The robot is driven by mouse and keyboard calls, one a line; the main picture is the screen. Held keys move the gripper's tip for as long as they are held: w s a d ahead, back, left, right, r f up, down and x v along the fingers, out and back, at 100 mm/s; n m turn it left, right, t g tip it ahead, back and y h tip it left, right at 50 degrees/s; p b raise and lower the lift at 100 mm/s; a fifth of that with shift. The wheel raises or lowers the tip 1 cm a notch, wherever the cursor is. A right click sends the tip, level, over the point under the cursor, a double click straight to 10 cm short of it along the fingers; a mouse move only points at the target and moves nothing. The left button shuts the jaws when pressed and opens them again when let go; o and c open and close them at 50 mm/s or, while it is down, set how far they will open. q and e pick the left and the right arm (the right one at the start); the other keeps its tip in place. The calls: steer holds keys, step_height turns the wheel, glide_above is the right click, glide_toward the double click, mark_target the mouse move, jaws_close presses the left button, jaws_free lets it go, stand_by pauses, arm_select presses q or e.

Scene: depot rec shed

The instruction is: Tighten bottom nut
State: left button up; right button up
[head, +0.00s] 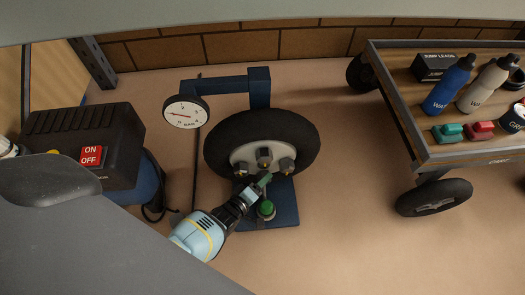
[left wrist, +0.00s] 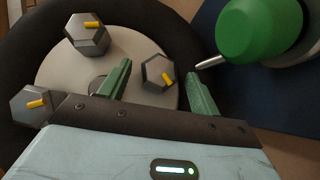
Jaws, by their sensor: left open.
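A black wheel (head: 221,131) with a pale hub stands on a blue stand (head: 285,207). Grey hex nuts with yellow marks sit on the hub. In the left wrist view the bottom nut (left wrist: 158,73) lies between the green fingers of my left gripper (left wrist: 158,76), with a gap on each side. Two other nuts, one upper (left wrist: 87,33) and one at left (left wrist: 37,103), also show there. In the head view my open left gripper (head: 263,181) reaches up to the hub's lower edge and hides the bottom nut. My right gripper is not in view.
A green-capped part (head: 266,209) stands close beside my left gripper; it also shows in the wrist view (left wrist: 258,30). A round gauge (head: 186,112) is left of the wheel. A compressor (head: 82,140) is at left, a loaded cart (head: 440,156) at right.

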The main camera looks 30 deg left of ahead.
arm_select(q)
steer(key=shift+w+f, duration=0.1)
steer(key=shift+w, duration=0.3)
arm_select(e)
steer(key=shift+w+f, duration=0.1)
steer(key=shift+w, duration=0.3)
arm_select(q)
steer(key=shift+c, duration=0.4)
steer(key=c, duration=0.9)
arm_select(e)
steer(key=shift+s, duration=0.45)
